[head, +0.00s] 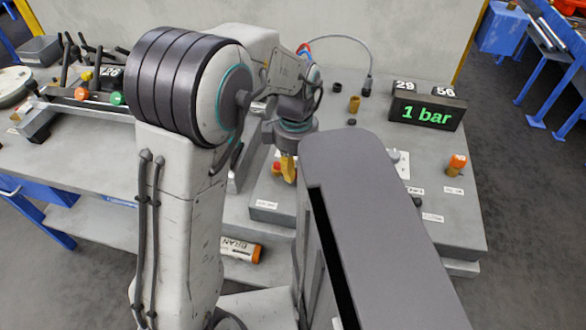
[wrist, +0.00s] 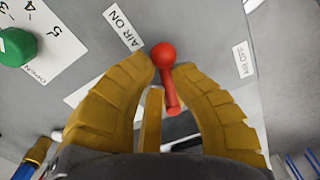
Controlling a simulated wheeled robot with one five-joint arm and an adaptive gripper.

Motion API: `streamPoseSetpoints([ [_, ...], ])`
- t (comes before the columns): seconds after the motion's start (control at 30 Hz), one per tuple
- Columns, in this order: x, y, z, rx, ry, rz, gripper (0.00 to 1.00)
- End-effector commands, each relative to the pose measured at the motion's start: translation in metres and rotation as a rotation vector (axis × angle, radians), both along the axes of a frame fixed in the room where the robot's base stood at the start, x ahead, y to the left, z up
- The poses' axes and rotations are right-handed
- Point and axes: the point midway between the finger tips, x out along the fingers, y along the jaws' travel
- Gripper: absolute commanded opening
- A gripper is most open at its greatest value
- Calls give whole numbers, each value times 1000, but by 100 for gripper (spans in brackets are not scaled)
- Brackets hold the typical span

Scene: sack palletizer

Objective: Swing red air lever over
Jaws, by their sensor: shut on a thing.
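The red air lever (wrist: 177,55) has a round ball knob on a short red stem and shows in the wrist view between my fingertips. My gripper (wrist: 168,68) has its yellow fingers closed around the lever just below the ball. The "AIR ON" label (wrist: 124,27) lies to the left of the knob and the "AIR OFF" label (wrist: 241,60) lies to the right. In the head view my gripper (head: 288,168) points down at the grey bench, and only a bit of red (head: 277,168) shows beside it. My own arm hides part of the panel there.
A green knob (wrist: 17,47) on a numbered white plate sits left of the lever. A display (head: 428,110) reading "1 bar" stands at the back right of the bench. An orange-topped part (head: 456,164) stands at the right. Levers and colored knobs (head: 98,95) fill the left side.

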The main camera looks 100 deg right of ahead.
Motion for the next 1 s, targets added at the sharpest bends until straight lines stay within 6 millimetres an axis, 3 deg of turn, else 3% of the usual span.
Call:
streamPoseSetpoints([
  [0.5,-3,-9,-4,2,-1,199,0],
  [1.0,-4,-12,-4,3,-1,276,0],
])
